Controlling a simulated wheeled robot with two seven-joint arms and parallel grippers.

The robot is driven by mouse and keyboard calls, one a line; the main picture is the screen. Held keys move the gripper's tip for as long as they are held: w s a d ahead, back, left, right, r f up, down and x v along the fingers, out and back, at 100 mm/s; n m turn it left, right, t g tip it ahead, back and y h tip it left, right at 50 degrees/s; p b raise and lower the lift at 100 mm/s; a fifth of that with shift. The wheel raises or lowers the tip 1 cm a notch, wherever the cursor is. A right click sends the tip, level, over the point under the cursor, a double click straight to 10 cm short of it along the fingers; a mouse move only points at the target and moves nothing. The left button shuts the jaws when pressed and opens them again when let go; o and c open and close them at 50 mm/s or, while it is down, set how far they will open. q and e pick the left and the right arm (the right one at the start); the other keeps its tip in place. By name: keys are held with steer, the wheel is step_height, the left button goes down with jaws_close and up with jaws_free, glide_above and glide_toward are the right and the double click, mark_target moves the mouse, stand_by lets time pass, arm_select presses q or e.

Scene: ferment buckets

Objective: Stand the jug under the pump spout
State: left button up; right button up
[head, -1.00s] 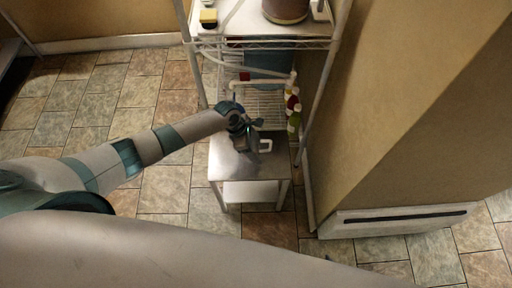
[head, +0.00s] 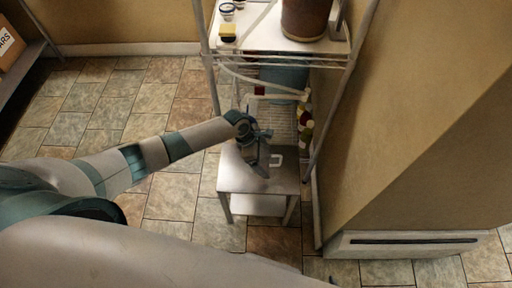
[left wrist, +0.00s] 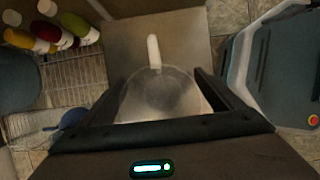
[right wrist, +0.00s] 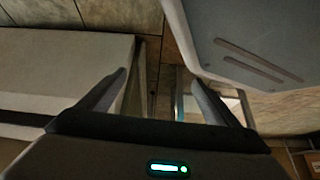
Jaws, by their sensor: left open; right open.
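The jug, with a white handle (head: 276,160) and a clear or greyish body, stands on the small steel table (head: 240,178). My left gripper (head: 262,162) is at the jug in the head view and partly hides it. In the left wrist view the jug (left wrist: 162,92) lies between the open fingers of the left gripper (left wrist: 160,95), its handle pointing away from the palm; contact cannot be told. My right gripper (right wrist: 160,85) is open and empty, low above the floor. I cannot make out the pump spout; a brown bucket (head: 305,18) stands on the shelf above, its top cut off.
A wire rack (head: 335,110) rises behind the steel table; bottles (head: 306,125) stand on its lower shelf. A wall and a white slotted panel (head: 415,243) are at the right. Tiled floor lies open at the left.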

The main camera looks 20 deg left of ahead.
arm_select(q)
steer(key=v, duration=1)
arm_select(e)
steer(key=shift+s+d+f+g, duration=0.2)
steer(key=shift+s+d+f, duration=0.1)
steer(key=shift+s, duration=0.3)
steer(key=shift+s+d+f+g, duration=0.2)
steer(key=shift+s+d, duration=0.05)
steer(key=shift+s, duration=0.35)
steer(key=shift+w, duration=0.15)
